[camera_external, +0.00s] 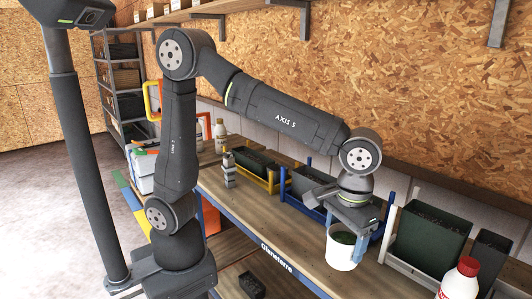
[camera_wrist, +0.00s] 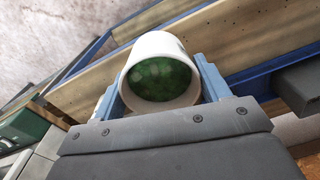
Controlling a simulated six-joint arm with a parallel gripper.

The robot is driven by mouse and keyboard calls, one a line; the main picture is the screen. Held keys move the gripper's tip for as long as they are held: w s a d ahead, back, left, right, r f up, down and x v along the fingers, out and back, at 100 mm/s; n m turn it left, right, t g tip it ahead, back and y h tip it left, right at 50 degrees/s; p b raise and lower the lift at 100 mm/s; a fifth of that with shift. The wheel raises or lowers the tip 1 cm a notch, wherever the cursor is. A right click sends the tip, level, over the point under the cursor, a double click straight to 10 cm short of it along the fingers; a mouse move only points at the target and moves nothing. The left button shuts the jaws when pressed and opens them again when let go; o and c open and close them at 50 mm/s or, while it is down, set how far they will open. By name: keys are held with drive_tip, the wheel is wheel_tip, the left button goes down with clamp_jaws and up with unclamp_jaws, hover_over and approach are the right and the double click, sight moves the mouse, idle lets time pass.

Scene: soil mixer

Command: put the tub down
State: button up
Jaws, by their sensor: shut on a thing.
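The tub (camera_external: 338,257) is white, with green contents showing in its mouth. In the external view it is at the right part of the workbench, close to the front edge. My gripper (camera_external: 346,242) is shut on the tub from above. In the wrist view the tub (camera_wrist: 178,42) sits between my gripper's two blue fingers (camera_wrist: 160,85), its open mouth facing the camera. I cannot tell whether its base touches the bench top (camera_external: 290,243) or hangs just above it.
Behind the tub stand a blue rack (camera_external: 306,205) and a yellow rack (camera_external: 262,178) with dark bins. To the right are a large dark green bin (camera_external: 432,238) and a white bottle with a red cap (camera_external: 460,282). Bare bench lies left of the tub.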

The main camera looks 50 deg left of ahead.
drive_tip(key=shift+w+a+f, duration=0.4)
drive_tip(key=shift+w+f, duration=1.5)
drive_tip(key=shift+f, duration=0.05)
drive_tip(key=shift+w+a+f, duration=0.45)
drive_tip(key=shift+w+f, duration=1.5)
drive_tip(key=shift+f, duration=0.05)
drive_tip(key=shift+w+a+f, duration=0.4)
drive_tip(key=shift+w+f, duration=1.5)
drive_tip(key=shift+f, duration=0.05)
drive_tip(key=shift+f, duration=0.1)
drive_tip(key=o, duration=1.1)
wheel_tip(320, 180, up, 12)
drive_tip(key=shift+d, duration=0.25)
